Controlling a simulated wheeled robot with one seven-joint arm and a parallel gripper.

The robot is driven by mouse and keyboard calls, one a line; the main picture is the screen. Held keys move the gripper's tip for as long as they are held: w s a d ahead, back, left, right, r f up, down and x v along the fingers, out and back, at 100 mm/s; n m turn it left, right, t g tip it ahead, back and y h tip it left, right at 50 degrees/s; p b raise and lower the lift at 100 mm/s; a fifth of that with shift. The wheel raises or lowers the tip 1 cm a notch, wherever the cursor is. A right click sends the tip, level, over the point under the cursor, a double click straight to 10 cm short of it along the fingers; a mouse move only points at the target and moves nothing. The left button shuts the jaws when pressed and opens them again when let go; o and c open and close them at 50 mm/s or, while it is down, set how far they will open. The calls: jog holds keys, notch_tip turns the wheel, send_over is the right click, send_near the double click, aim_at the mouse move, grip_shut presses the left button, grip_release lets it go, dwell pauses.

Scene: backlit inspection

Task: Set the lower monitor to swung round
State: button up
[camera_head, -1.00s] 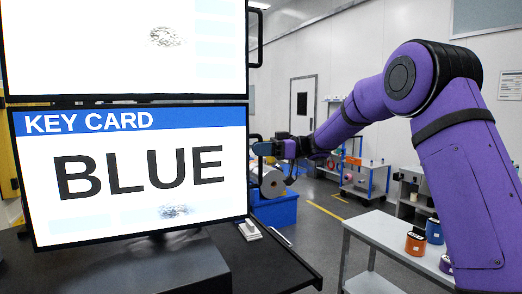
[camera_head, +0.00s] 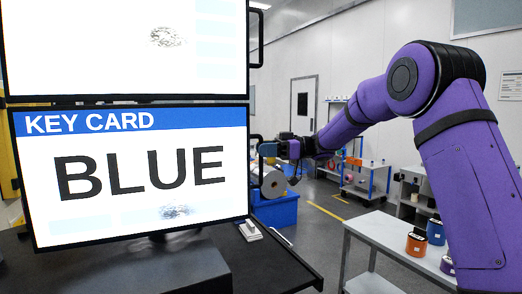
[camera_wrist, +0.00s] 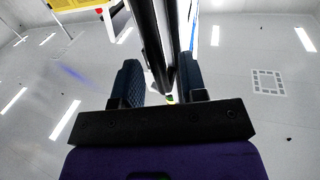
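The lower monitor (camera_head: 140,205) shows "KEY CARD BLUE" and faces my head camera, turned slightly. A dark handle (camera_head: 252,141) stands at its right edge, partly hidden by my gripper. My gripper (camera_head: 262,150) is beside that edge, small and partly hidden in the head view. In the wrist view my gripper (camera_wrist: 158,88) has its two dark fingers apart. A long black bar (camera_wrist: 151,45) runs down between them, probably the handle; I see space between it and the left finger. Contact with the right finger is unclear.
An upper monitor (camera_head: 120,45) with its own side handle (camera_head: 257,38) is directly above. A black desk (camera_head: 265,265) is below. A blue bin (camera_head: 278,210) with a roll is behind my gripper. A grey table (camera_head: 385,230) with several spools stands at right.

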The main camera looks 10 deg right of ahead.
jog(key=d, duration=0.9)
jog(key=shift+d, duration=0.3)
notch_tip(320, 180, up, 11)
jog(key=s+m+t+h, duration=0.1)
jog(key=m+t+h, duration=0.45)
jog(key=t, duration=0.75)
jog(key=s+d+m+t+h, duration=0.1)
jog(key=s+d+m+h, duration=0.2)
jog(key=s+m+h, duration=0.3)
jog(key=s+d+m+t+h, duration=0.1)
jog(key=s+d+m+h, duration=0.3)
jog(key=s+h, duration=0.35)
jog(key=s+a+f+g, duration=0.1)
jog(key=s+f+g, duration=0.2)
jog(key=s+f, duration=0.3)
jog(key=s+f+m+g, duration=0.1)
jog(key=s+f+g, duration=0.2)
jog(key=s, duration=1)
jog(key=s+a+f+m+g+y, duration=0.1)
jog(key=s+f+g, duration=0.3)
jog(key=s+f, duration=0.4)
jog(key=shift+s+a+f, duration=0.3)
jog(key=shift+s, duration=0.75)
